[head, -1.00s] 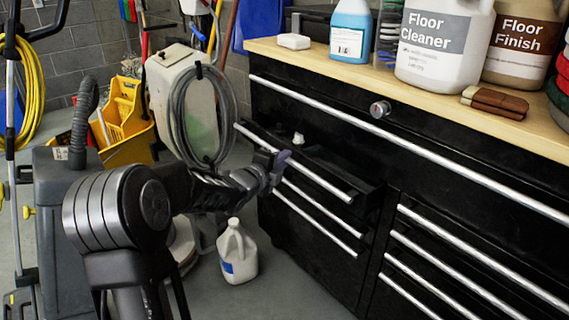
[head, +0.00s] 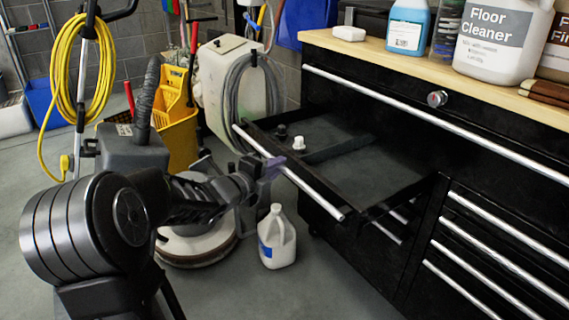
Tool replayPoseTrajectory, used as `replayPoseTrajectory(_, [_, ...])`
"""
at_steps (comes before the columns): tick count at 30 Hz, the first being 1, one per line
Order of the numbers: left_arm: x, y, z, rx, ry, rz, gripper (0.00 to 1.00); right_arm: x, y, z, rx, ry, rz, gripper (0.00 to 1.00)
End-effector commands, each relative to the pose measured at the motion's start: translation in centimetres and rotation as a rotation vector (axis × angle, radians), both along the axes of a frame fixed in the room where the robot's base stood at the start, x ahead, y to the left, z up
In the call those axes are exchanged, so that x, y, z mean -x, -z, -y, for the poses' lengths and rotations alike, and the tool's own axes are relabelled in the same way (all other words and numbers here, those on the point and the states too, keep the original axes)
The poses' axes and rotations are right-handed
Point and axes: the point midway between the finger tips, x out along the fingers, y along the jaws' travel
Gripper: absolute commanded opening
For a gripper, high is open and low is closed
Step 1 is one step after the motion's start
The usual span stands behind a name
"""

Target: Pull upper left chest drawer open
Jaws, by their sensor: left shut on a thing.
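The black tool chest (head: 455,155) stands at the right under a wooden top. Its upper left drawer (head: 370,176) is pulled well out, and its dark inside shows. A small black knob-like item (head: 281,132) and a small white one (head: 299,143) are in the drawer's far left part. My left gripper (head: 270,170) is shut on the drawer's silver bar handle (head: 312,193), near the handle's middle. The fingertips are partly hidden behind the wrist. My right gripper is not in view.
A white jug (head: 277,240) stands on the floor below the drawer. A floor machine (head: 195,225), a yellow mop bucket (head: 178,125) and a hose-wrapped tank (head: 225,80) stand at the left and behind. Bottles, including floor cleaner (head: 497,45), stand on the chest top. Grey floor in front is clear.

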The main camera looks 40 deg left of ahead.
Motion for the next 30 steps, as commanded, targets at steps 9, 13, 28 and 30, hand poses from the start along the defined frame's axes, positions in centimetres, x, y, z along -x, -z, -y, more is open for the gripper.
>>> replayPoseTrajectory(9, [0.11, 0.16, 0.01, 0.001, 0.001, -0.003, 0.0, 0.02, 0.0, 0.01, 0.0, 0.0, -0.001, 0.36])
replayPoseTrajectory(13, [0.1, 0.14, 0.01, 0.0, 0.001, -0.002, 0.24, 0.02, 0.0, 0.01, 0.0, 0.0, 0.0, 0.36])
replayPoseTrajectory(28, [0.47, -0.14, -0.02, 0.0, 0.0, 0.0, 0.37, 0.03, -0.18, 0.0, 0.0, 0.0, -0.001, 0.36])
replayPoseTrajectory(30, [1.05, -0.32, 0.03, -0.001, 0.0, 0.0, 0.37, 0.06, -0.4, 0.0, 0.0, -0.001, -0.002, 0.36])
